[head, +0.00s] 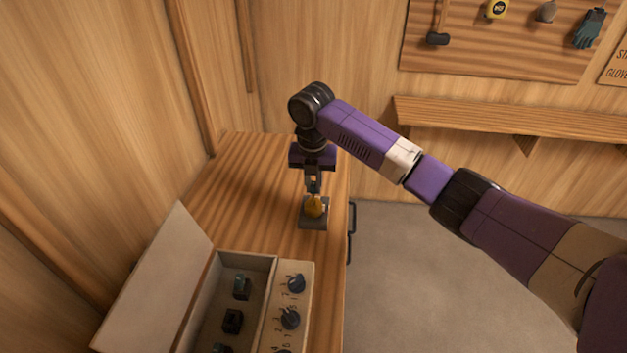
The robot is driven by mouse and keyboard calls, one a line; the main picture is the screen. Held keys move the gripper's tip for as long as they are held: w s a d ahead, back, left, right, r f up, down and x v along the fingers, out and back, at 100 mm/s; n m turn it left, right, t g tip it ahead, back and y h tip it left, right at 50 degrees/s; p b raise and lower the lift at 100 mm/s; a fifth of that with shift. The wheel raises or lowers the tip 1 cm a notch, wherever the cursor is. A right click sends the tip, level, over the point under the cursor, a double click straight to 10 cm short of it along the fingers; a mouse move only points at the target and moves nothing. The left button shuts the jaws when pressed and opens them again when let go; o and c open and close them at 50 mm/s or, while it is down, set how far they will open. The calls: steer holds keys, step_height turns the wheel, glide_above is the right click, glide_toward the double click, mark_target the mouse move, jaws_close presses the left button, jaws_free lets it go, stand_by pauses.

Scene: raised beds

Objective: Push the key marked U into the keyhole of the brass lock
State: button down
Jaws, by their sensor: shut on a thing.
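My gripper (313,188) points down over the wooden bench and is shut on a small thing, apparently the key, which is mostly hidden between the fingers. No letter U can be read on it. Directly below the fingertips is a rounded brass-yellow body, apparently the brass lock (314,207), on a dark grey square base (313,222). The fingertips are very close to its top. I cannot tell whether the key touches the lock or is in it, and the keyhole cannot be made out.
An open wooden box (215,300) with its lid tilted left holds several dark pieces at the bench's near end. A panel with black numbered knobs (297,284) lies along its right side. Bare bench top (245,190) lies left of the lock. A dark handle (352,232) sticks out on the right.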

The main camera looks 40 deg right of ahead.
steer(key=shift+f+b, duration=0.35)
steer(key=shift+f, duration=1.3)
stand_by(2.2)
